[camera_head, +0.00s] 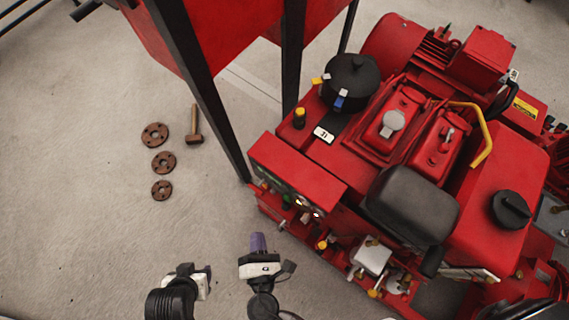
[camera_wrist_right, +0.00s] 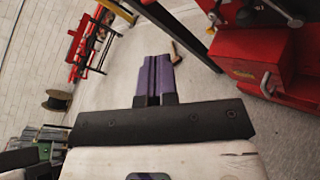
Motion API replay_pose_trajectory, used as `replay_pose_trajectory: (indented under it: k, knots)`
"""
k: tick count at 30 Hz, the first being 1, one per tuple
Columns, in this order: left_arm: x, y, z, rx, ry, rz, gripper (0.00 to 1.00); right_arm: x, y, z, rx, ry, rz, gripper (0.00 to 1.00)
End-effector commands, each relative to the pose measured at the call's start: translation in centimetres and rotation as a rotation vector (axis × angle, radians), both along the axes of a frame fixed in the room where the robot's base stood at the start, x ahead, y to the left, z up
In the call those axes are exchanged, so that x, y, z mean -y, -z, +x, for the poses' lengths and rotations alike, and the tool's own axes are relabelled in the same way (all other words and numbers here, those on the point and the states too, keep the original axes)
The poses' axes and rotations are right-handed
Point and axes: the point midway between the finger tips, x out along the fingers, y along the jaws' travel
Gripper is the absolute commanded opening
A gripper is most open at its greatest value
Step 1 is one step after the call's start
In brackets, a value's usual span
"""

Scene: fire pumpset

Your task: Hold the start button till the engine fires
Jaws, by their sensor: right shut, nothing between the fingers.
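The red engine pumpset (camera_head: 480,185) fills the right of the head view. Its control box (camera_head: 300,168) faces down-left, and its panel face (camera_head: 290,198) shows small green, bright and dark fittings. Which of them is the start button I cannot tell, as the face is seen at a steep angle. My right gripper (camera_head: 258,243) has purple fingers, shut and empty, below and left of the panel and apart from it. The shut fingers also show in the right wrist view (camera_wrist_right: 158,75), over open floor. My left gripper (camera_head: 200,272) is to the left of the right one; its fingers are unclear.
A red tank (camera_head: 215,30) on dark legs (camera_head: 205,95) stands behind. A cable spool (camera_wrist_right: 60,100) shows in the wrist view.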

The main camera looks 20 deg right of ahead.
Motion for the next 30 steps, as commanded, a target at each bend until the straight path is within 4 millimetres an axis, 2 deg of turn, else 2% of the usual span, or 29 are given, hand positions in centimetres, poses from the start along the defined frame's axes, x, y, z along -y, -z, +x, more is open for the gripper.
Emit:
replay_pose_trajectory:
  k: [8,21,30]
  knots:
    - [0.0,-0.2,0.0,-0.001,0.001,0.000,0.53,0.9,-0.1,0.7,0.001,0.002,0.000,0.00]
    - [-0.3,-0.9,0.0,0.000,0.005,0.009,0.53,5.0,-0.1,3.9,0.002,0.000,0.000,0.00]
    - [-0.3,-1.8,0.1,0.001,0.005,0.010,0.53,6.6,-0.1,5.2,0.000,-0.001,-0.001,0.00]
